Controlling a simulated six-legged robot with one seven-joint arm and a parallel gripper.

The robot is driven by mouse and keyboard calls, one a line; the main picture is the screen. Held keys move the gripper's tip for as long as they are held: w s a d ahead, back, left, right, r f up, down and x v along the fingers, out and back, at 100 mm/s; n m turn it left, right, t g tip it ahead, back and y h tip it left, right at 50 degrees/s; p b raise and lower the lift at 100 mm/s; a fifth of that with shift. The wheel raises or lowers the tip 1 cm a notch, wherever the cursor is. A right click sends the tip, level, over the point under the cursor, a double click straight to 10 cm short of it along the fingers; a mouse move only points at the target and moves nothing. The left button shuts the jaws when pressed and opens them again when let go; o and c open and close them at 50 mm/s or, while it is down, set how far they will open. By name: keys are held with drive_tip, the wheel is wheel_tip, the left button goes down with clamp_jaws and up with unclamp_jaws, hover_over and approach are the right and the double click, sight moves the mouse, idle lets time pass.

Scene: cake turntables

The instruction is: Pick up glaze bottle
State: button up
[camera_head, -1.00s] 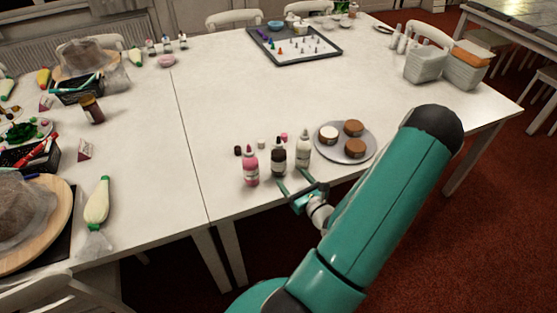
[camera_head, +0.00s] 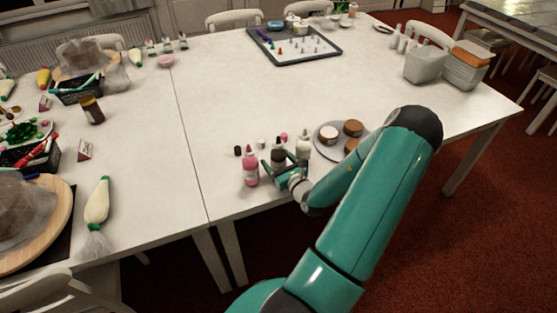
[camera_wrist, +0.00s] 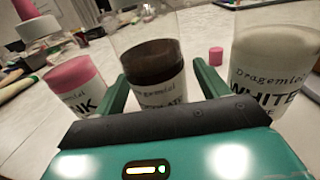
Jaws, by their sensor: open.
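Three glaze bottles stand upright in a row near the table's front edge: a pink bottle (camera_head: 251,166), a dark chocolate bottle (camera_head: 278,157) in the middle, and a white bottle (camera_head: 303,146). My gripper (camera_head: 272,168) is open at the chocolate bottle. In the wrist view, the chocolate bottle (camera_wrist: 153,75) stands between my two green fingers, with the pink bottle (camera_wrist: 77,84) outside the left finger and the white bottle (camera_wrist: 270,68) outside the right finger. I cannot tell whether the fingers touch the chocolate bottle. The lower part of the chocolate bottle is hidden by my gripper.
A grey plate (camera_head: 322,148) with several round cakes stands right of the bottles, partly behind my arm. Small caps lie behind the bottles, including a pink one (camera_wrist: 216,56). A piping bag (camera_head: 97,203) lies at the left. The table's middle is clear.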

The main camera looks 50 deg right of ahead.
drive_tip(key=c, duration=0.8)
drive_tip(key=shift+r, duration=0.15)
